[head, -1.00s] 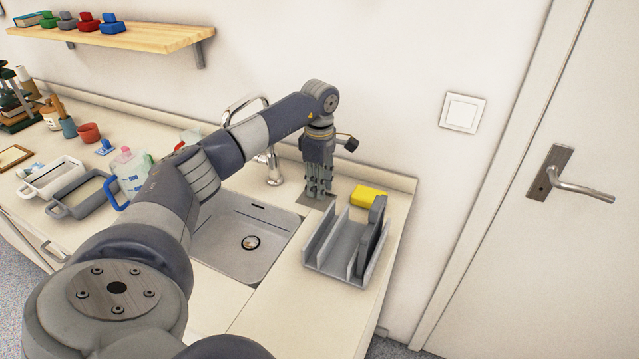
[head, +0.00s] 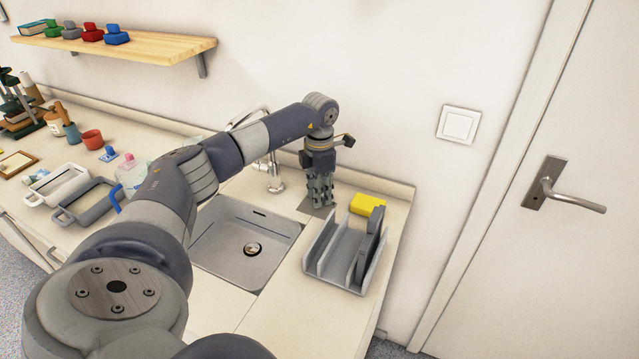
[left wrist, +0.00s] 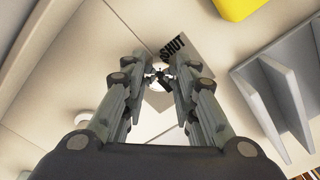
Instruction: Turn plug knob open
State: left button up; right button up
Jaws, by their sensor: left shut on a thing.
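My left gripper (head: 320,203) points straight down at the counter behind the sink's right corner. In the left wrist view its fingers (left wrist: 160,80) are closed in around a small pale knob (left wrist: 158,76) with dark parts around it. The knob stands on a grey plate (left wrist: 195,48) lettered "SHUT". Part of the plate is hidden by the fingers. In the head view the plate (head: 304,207) shows beneath the fingertips, and the knob is hidden by them. The sink's drain plug (head: 252,249) lies in the basin (head: 225,255). My right gripper is out of view.
A grey slotted rack (head: 335,275) and a yellow block (head: 362,204) stand close right of the gripper. The faucet (head: 275,178) is just left of it. The wall is close behind. Bare counter lies in front of the rack.

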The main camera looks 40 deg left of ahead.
pick_arm(q)
jog(key=n+p, duration=0.1)
jog(key=n, duration=0.3)
jog(key=shift+r, duration=0.1)
jog(key=shift+n+p, duration=0.75)
jog(key=shift+n, duration=1.55)
jog(key=o, duration=1.1)
notch_tip(320, 180, up, 12)
jog(key=shift+f, duration=0.1)
